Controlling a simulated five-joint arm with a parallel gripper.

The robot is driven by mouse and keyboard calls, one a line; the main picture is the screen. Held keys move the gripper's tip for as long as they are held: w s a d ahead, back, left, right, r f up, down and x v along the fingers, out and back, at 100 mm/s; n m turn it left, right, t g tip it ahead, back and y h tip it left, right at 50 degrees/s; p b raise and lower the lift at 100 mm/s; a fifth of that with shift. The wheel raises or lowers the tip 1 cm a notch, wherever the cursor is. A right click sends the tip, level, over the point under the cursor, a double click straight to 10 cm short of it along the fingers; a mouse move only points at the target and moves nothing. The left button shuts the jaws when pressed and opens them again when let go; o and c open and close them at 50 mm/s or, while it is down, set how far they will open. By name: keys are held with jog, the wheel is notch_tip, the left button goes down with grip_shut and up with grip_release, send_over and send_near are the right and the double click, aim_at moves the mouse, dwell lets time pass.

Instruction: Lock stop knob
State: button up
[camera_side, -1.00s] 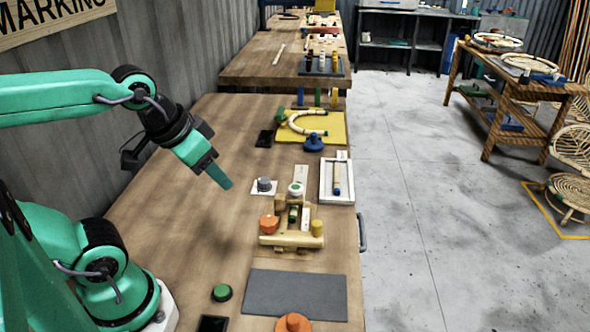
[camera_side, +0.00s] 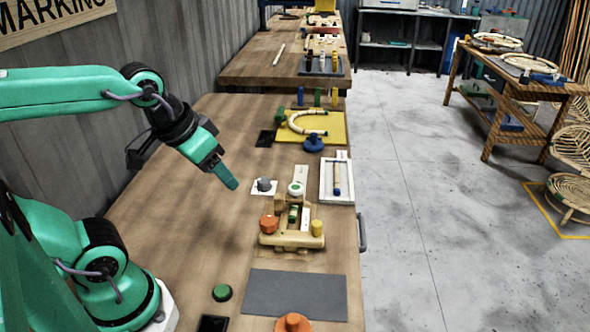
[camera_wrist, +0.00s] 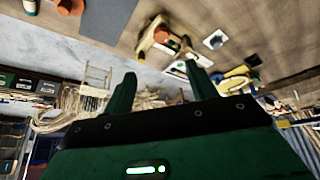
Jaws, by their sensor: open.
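A wooden jig (camera_side: 290,240) sits on the bench in the side view. An orange knob (camera_side: 269,224) is at its left and a yellow knob (camera_side: 317,228) at its right. A round white-and-green knob (camera_side: 296,189) stands at its back. A grey knob (camera_side: 264,184) sits on a white plate just left of that. Which one is the stop knob, I cannot tell. My gripper (camera_side: 229,178) is above the bench, left of the grey knob and touching nothing. In the wrist view my gripper (camera_wrist: 161,72) has its fingers apart and empty; the jig (camera_wrist: 152,38) shows beyond them.
A grey mat (camera_side: 296,294) and another orange knob (camera_side: 293,323) lie nearer the camera. A green button (camera_side: 222,293) is near my base. A white tray (camera_side: 337,182) is right of the jig. A yellow board (camera_side: 318,127) with a curved rod lies behind. Left bench is clear.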

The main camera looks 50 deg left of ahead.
jog(key=w+f+n+g, duration=0.3)
jog(key=w+n, duration=0.2)
jog(key=n, duration=0.1)
jog(key=n+g, duration=0.2)
jog(key=n, duration=0.5)
send_over(268, 220)
jog(key=shift+f, duration=3.5)
jog(key=shift+f, duration=0.1)
jog(key=shift+f, duration=3.8)
jog(key=c, duration=1)
